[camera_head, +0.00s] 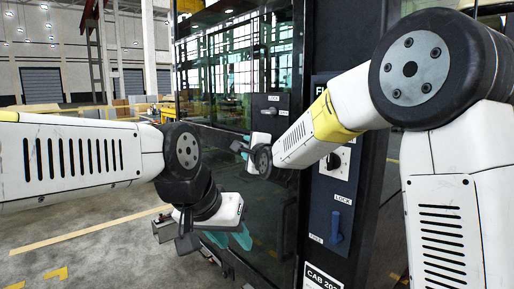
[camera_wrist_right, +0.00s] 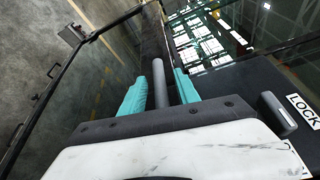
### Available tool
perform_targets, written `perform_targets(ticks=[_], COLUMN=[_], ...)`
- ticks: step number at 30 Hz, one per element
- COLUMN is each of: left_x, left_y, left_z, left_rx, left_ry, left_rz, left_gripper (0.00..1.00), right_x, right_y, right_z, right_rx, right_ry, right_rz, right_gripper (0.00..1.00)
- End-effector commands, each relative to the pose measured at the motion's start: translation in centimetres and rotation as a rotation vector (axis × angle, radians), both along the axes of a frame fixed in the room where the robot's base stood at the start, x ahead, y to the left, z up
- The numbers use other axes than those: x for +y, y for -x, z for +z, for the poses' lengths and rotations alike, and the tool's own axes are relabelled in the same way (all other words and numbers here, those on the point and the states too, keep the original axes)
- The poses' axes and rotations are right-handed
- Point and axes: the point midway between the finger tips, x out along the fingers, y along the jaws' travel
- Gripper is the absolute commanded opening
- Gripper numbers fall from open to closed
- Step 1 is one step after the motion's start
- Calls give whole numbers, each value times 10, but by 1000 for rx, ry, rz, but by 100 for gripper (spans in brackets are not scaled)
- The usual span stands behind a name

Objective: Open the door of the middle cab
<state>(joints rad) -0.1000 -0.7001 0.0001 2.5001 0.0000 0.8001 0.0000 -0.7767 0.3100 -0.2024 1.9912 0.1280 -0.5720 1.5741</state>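The cab door is dark glass (camera_head: 262,215) in a black frame, and it looks closed. A grey bar (camera_wrist_right: 158,82), seemingly a handle, stands between the teal fingers of my right gripper (camera_wrist_right: 160,92) in the right wrist view. The fingers are open, with a gap on each side of the bar. In the head view my right gripper (camera_head: 243,149) is at the door below the lock plate (camera_head: 270,117), its fingers mostly hidden. My left gripper (camera_head: 230,240) is low before the glass, its teal fingers apart and seemingly empty.
A post right of the door carries a black knob (camera_head: 333,161), a blue lever (camera_head: 336,228) between lock labels, and a partly cut-off CAB label (camera_head: 322,278). A dark rail (camera_wrist_right: 62,75) shows in the right wrist view. Open concrete floor (camera_head: 100,240) lies left.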

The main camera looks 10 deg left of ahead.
Motion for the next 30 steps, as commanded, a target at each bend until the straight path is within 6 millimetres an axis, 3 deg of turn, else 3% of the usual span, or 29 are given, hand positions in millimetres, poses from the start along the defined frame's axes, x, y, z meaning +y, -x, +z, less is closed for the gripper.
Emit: perform_targets(ticks=[4,12,13,18,19,30], left_x=[0,0,0,0,0,0], left_y=[0,0,0,0,0,0], left_z=[0,0,0,0,0,0], left_rx=[0,0,0,0,0,0], left_ry=[0,0,0,0,0,0], left_rz=[0,0,0,0,0,0], left_gripper=[36,36,36,36,36,36], right_x=[6,7,7,7,7,7], right_y=[-10,-12,-12,-12,-12,-12], right_z=[-1,-1,-1,-1,-1,-2], right_rx=[0,0,0,0,0,1], right_ry=[1,1,1,1,1,2], right_rz=[0,0,0,0,0,0], right_gripper=[38,38,36,3,0,0])
